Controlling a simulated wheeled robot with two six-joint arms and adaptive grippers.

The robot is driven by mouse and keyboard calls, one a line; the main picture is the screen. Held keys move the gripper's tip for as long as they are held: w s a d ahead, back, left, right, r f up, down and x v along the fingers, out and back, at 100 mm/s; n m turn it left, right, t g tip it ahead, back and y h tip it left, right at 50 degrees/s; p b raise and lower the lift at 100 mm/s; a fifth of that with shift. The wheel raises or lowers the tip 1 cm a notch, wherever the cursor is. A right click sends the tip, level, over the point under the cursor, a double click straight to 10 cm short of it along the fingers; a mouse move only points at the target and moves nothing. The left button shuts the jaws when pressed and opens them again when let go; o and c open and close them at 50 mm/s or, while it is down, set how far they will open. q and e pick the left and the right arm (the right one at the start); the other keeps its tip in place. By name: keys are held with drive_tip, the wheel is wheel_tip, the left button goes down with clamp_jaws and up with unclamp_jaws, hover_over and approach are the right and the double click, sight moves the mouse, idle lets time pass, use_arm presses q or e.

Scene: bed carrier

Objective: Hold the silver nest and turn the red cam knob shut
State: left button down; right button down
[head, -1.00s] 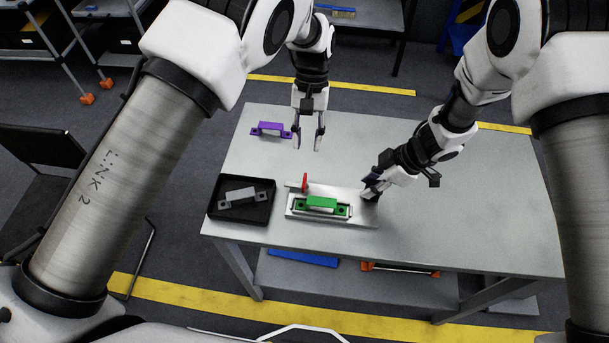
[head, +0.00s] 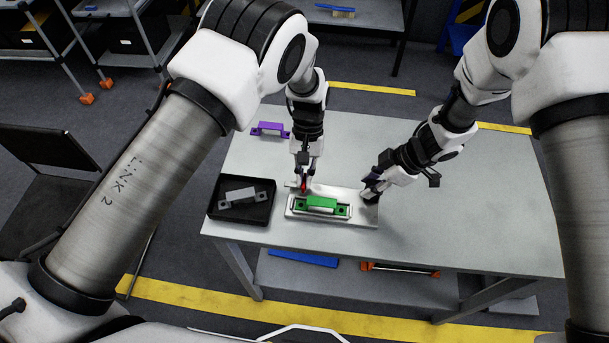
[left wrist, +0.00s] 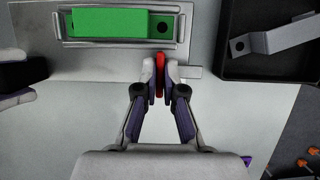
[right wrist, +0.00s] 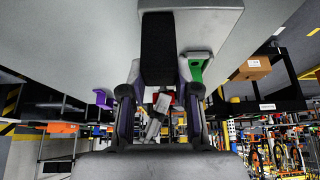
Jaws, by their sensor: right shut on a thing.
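The silver nest (head: 363,212) lies on the table, with a green bracket (head: 321,206) in its recess. The nest also shows in the left wrist view (left wrist: 100,66). The red cam knob (left wrist: 159,76) stands upright at the nest's edge, near its end by the black tray. My left gripper (head: 303,184) points down at the knob. Its two fingertips (left wrist: 159,82) lie close against both sides of the knob. My right gripper (head: 371,190) is shut on the nest's right end.
A black tray (head: 213,212) with a grey bracket (head: 239,195) stands left of the nest. A purple bracket (head: 270,129) lies at the table's back left. The right part of the table (head: 480,205) is clear.

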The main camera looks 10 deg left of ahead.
use_arm(q)
drive_tip(key=shift+n, duration=0.3)
drive_tip(key=n+h, duration=0.1)
drive_tip(key=n, duration=0.3)
drive_tip(key=shift+a+h, duration=0.15)
drive_tip(key=shift+h, duration=0.25)
drive_tip(key=n+t+h, duration=0.1)
drive_tip(key=n, duration=0.3)
drive_tip(key=shift+s+a+n, duration=0.1)
drive_tip(key=shift+n, duration=0.3)
drive_tip(key=n+t, duration=0.1)
drive_tip(key=n, duration=0.1)
drive_tip(key=n+h, duration=0.1)
drive_tip(key=n, duration=0.1)
drive_tip(key=shift+s+n+t+h, duration=0.1)
drive_tip(key=shift+n+t+h, duration=0.2)
drive_tip(key=shift+t, duration=0.1)
drive_tip(key=shift+n+t, duration=0.8)
drive_tip(key=shift+n, duration=1.1)
drive_tip(key=c, duration=1.3)
unclamp_jaws()
